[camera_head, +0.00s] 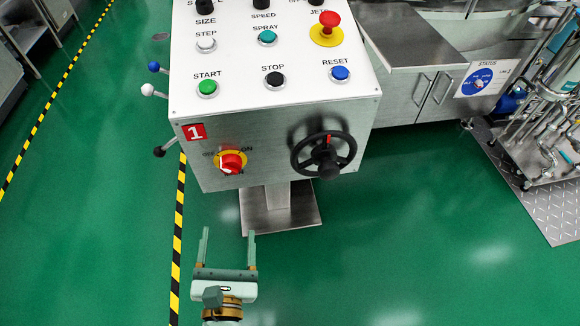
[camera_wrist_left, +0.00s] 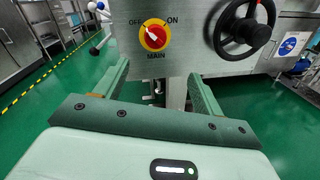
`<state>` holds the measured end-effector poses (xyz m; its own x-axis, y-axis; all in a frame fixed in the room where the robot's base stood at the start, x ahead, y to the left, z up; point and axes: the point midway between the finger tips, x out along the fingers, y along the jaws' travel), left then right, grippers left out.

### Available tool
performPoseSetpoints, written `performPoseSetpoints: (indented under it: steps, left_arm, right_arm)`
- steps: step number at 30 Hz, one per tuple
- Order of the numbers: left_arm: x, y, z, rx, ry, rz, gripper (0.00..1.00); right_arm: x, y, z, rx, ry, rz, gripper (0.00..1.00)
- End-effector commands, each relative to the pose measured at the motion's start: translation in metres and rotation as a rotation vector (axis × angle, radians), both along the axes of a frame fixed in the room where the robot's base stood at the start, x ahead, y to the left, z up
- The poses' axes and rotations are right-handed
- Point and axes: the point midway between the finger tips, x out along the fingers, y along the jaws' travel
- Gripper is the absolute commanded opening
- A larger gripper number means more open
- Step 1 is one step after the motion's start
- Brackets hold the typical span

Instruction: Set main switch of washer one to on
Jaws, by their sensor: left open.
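The main switch (camera_head: 231,161) is a red knob on a yellow disc, low on the front face of the control box (camera_head: 270,176) marked with a red 1. In the left wrist view the main switch (camera_wrist_left: 155,35) has OFF at its upper left, ON at its upper right and MAIN below; its white pointer mark appears to point toward OFF. My left gripper (camera_head: 228,238) is open and empty, below and in front of the switch, apart from it. In the left wrist view its fingers (camera_wrist_left: 160,82) spread below the switch. My right gripper does not show.
A black handwheel (camera_head: 324,155) sticks out right of the switch. Levers with ball ends (camera_head: 158,152) stick out on the box's left side. The box stands on a pedestal with a steel base plate (camera_head: 281,222). Green floor around my gripper is clear.

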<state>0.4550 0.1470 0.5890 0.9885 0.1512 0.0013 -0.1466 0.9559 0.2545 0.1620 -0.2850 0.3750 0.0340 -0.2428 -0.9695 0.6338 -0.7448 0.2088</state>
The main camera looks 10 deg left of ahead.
Motion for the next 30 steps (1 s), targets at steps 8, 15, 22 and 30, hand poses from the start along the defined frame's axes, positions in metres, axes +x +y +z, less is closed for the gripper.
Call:
performPoseSetpoints:
  steps: [8, 15, 22, 30]
  left_arm:
    - [0.034, 0.011, -0.002, -0.071, -0.01, 0.036, 0.69]
    - [0.096, 0.022, -0.002, -0.066, -0.01, 0.033, 0.69]
    - [0.141, 0.03, 0.0, -0.064, -0.01, 0.032, 0.69]
    - [0.16, 0.034, 0.0, -0.062, -0.009, 0.03, 0.69]
  right_arm:
    - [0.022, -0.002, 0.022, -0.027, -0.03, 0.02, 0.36]
    - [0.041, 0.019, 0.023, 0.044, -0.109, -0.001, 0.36]
    - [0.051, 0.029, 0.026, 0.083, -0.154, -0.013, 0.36]
    - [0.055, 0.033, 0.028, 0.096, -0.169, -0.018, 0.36]
